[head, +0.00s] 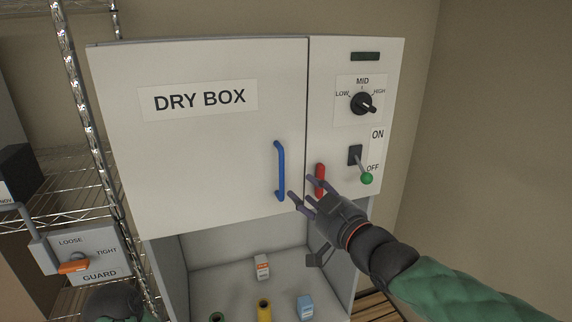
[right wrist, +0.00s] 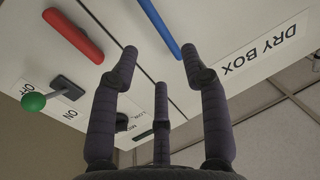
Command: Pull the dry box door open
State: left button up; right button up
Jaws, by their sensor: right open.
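The dry box door (head: 210,170) is a white panel labelled DRY BOX, and it looks shut in the head view. A blue vertical handle (head: 279,171) is fixed near its right edge. The handle also shows at the top of the right wrist view (right wrist: 160,28). My right gripper (head: 301,189) is open and empty, just right of the handle's lower end and close to the red handle. In the right wrist view its fingers (right wrist: 158,62) point at the panel, with the blue handle beyond them, apparently not between them. My left gripper is not clearly visible; a dark part shows at the bottom left.
A red handle (head: 320,180), a dial (head: 361,103) and a green-tipped switch (head: 366,177) sit on the right panel. Below the door, an open bay holds an orange-white box (head: 262,266), a yellow cylinder (head: 264,309) and a blue carton (head: 305,306). A wire shelf (head: 85,178) stands left.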

jog(key=p, duration=0.3)
send_over(283, 195)
jog(key=shift+w, duration=0.4)
jog(key=shift+d, duration=0.1)
grip_shut()
